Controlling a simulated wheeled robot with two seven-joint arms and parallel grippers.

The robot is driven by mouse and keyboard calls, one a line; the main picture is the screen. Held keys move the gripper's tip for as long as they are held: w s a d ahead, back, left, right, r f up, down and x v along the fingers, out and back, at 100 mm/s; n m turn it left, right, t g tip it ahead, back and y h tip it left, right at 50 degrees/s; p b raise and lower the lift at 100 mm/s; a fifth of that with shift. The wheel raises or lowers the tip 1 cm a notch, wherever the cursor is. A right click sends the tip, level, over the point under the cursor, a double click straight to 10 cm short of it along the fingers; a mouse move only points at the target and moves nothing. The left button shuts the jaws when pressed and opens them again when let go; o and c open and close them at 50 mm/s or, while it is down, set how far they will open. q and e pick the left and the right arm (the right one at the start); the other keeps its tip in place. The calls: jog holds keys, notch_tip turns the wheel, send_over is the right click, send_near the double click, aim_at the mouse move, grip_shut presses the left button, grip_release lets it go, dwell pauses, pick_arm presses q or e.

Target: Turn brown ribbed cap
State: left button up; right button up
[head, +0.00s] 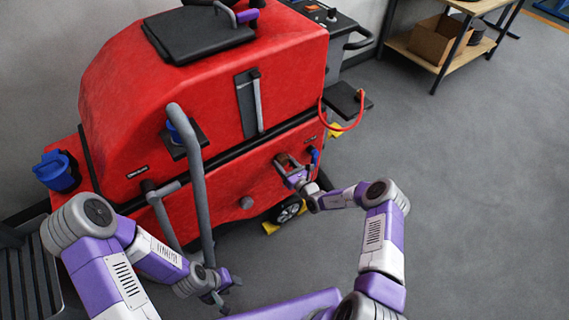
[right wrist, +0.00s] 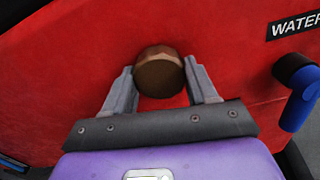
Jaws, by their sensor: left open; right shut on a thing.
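The brown ribbed cap (right wrist: 158,72) sits on the side of the red scrubber tank (right wrist: 70,75) in the right wrist view. In the head view the cap (head: 282,160) shows small and partly covered by my gripper. My right gripper (head: 291,171) reaches the tank's side there. Its two grey fingers (right wrist: 158,82) stand on either side of the cap, shut on it. My left gripper (head: 226,290) is open and empty, low in the head view, apart from the tank.
A blue-handled valve (right wrist: 298,78) sits right of the cap, near a WATER label (right wrist: 292,25). A grey bent pipe (head: 196,175) stands before the tank at left. A red hose (head: 345,128) hangs at right. The floor (head: 470,190) at right is clear.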

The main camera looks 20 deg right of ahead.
jog(key=m, duration=0.3)
jog(key=shift+m, duration=2.1)
jog(key=o, duration=1.1)
jog(key=shift+c, duration=0.2)
jog(key=shift+s, duration=0.1)
jog(key=p+v, duration=0.2)
jog(key=v, duration=0.5)
jog(key=shift+s+p, duration=0.2)
jog(key=shift+p, duration=0.2)
